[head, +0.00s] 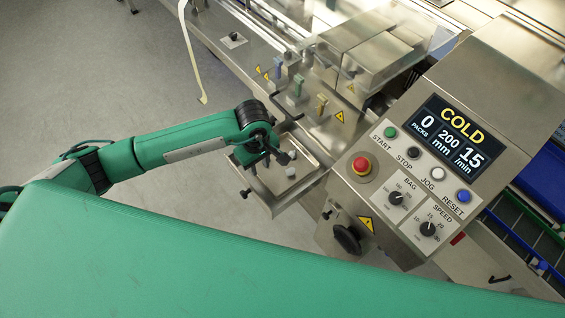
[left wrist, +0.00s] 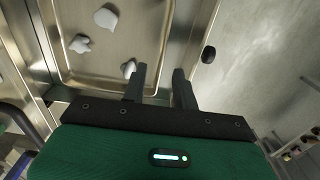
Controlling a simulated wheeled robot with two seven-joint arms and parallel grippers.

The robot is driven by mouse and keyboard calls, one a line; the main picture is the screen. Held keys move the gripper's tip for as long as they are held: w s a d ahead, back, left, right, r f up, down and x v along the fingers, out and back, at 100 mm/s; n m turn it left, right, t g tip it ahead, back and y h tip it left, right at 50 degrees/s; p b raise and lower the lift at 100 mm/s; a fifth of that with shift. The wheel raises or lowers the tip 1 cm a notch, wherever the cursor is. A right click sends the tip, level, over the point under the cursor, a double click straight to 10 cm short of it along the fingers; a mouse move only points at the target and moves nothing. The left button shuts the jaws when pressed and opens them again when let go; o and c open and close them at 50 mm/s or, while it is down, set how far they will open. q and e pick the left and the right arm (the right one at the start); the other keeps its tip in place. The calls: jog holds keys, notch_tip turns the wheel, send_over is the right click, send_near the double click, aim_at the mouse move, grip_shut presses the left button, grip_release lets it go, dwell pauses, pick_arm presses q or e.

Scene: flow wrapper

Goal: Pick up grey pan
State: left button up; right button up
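The grey pan (head: 308,168) is a shallow metal tray at the near end of the wrapping machine. A few small whitish pieces lie in it. My left gripper (head: 275,160) is over the pan's left part and hides some of it. In the left wrist view, the pan (left wrist: 145,35) fills the upper middle. The left gripper's fingers (left wrist: 160,88) are apart, with the pan's edge showing between them and nothing clearly gripped. I cannot tell how far the fingertips are above the rim. My right gripper is not in view.
The control panel (head: 460,130) reads COLD, with a red stop button (head: 361,166) right of the pan. Coloured levers (head: 298,86) stand behind the pan. A dark knob (left wrist: 208,54) sits beside the pan. Open floor (head: 130,80) lies left of the machine.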

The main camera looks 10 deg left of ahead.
aim_at(260, 174)
pick_arm(q)
jog(key=shift+s+f+p, duration=0.1)
jog(key=shift+f+p, duration=0.35)
jog(key=shift+f, duration=0.1)
notch_tip(260, 174, down, 3)
jog(key=shift+s+a+f+p, duration=0.1)
jog(key=shift+s+f+p, duration=0.05)
jog(key=shift+p, duration=0.7)
jog(key=shift+f, duration=0.5)
grip_shut()
